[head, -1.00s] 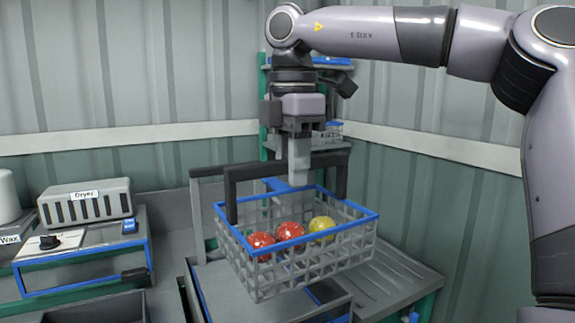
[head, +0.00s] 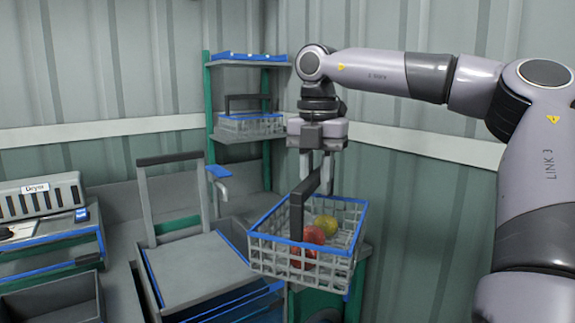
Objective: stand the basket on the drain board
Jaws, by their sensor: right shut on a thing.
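The basket (head: 335,253) is a grey mesh crate with a blue rim and a dark handle (head: 297,213). It holds red and yellow-green tomatoes (head: 318,234). My right gripper (head: 316,170) is shut on the handle from above, and the basket hangs from it. The drain board (head: 366,251) is mostly hidden behind the basket; only a bit of its grey edge shows at the right, above a green frame. I cannot tell the gap between basket and board. My left gripper is out of view.
A tank with a grey lid (head: 195,264) and an upright dark-topped frame stands left of the basket. A tap (head: 219,178) rises behind it. A rack behind holds another basket (head: 250,125). The dryer (head: 42,198) is at far left. Corrugated walls close the corner.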

